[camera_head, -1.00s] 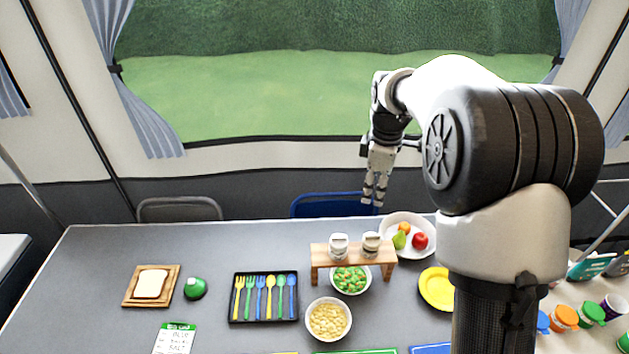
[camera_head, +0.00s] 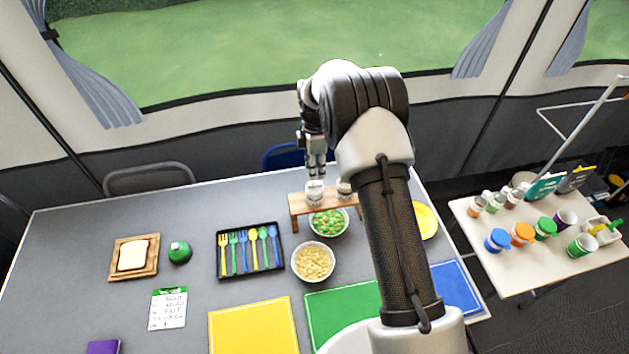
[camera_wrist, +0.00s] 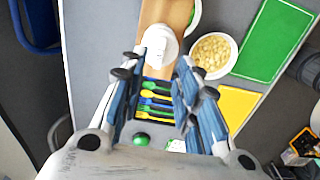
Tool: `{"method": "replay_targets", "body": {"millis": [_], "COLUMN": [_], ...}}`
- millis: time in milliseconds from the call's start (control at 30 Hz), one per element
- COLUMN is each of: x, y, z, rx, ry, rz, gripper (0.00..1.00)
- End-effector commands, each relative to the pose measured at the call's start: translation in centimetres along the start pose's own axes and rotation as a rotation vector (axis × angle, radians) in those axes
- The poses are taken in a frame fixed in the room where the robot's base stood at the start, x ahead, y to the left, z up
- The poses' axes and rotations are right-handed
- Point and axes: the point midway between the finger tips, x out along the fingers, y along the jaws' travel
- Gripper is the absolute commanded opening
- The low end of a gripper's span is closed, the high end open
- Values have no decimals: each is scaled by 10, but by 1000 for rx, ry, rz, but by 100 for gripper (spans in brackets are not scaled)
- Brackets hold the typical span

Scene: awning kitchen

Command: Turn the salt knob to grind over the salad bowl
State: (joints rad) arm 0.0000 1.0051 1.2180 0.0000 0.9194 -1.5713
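Two white grinders stand on a small wooden stand: a left one (camera_head: 315,193) and a right one (camera_head: 344,188). I cannot read which is salt. The salad bowl (camera_head: 344,234), white with green and orange pieces, sits under the stand (camera_head: 298,207); its edge shows at the top of the wrist view (camera_wrist: 196,14). My gripper (camera_head: 317,176) points down just above the left grinder. In the wrist view my gripper (camera_wrist: 163,62) has its fingers apart with nothing between them held. One white grinder (camera_wrist: 160,42) shows at the fingertips; contact is not clear.
A bowl of pale yellow food (camera_head: 313,262) stands in front of the salad bowl. A black cutlery tray (camera_head: 222,268), a bread board (camera_head: 115,270) and a green round item (camera_head: 180,253) lie left. A side table (camera_head: 510,285) holds several jars. My arm hides part of the table's right.

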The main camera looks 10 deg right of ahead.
Motion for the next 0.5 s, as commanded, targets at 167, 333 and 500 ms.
{"method": "replay_targets", "body": {"millis": [167, 333, 500], "x": [37, 58, 65], "y": [0, 0, 0], "z": [0, 0, 0], "rx": [0, 0, 1], "ry": [0, 0, 0], "rz": [-1, 0, 1], "gripper": [30, 30, 30]}}
